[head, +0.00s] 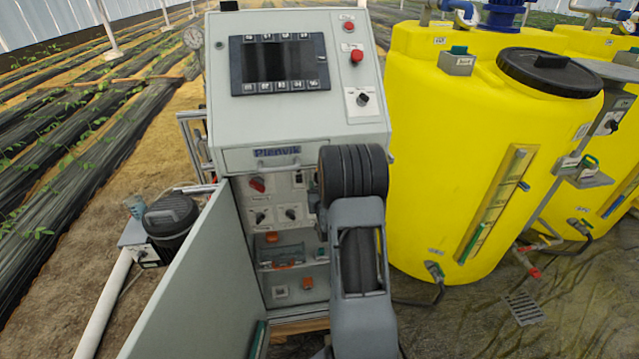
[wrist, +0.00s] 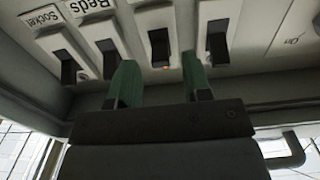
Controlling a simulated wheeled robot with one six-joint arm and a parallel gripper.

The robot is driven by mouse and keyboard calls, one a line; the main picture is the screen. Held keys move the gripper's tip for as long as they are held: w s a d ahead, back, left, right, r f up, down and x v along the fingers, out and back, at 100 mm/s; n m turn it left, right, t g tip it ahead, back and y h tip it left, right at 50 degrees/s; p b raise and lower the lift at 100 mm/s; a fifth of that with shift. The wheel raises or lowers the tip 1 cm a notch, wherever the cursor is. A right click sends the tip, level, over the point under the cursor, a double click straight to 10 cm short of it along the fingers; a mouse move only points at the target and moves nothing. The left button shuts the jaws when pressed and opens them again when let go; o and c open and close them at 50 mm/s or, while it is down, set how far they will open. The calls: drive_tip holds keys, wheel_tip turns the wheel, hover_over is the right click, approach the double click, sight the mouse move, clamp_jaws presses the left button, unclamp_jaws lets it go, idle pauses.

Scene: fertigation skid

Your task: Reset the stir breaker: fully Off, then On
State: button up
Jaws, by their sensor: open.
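The wrist view shows a row of black breaker toggles, with labels reading "Socket" above the leftmost toggle (wrist: 70,70) and "Beds" above the second toggle (wrist: 110,58). The labels of the third toggle (wrist: 160,46) and the fourth toggle (wrist: 217,46) are out of frame, so I cannot tell which is the stir breaker. My gripper (wrist: 161,80) is open, its green fingers apart, below the third toggle with nothing between them. Whether a finger touches a toggle is unclear. In the head view my arm hides the gripper and the breakers.
The grey control cabinet (head: 290,130) stands with its door (head: 200,285) swung open to the left. A small orange light (wrist: 165,68) glows near the third toggle. A yellow tank (head: 440,130) stands close on the right.

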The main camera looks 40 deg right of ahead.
drive_tip(key=shift+w+d, duration=0.25)
drive_tip(key=shift+w, duration=0.3)
drive_tip(key=shift+f, duration=0.1)
clamp_jaws()
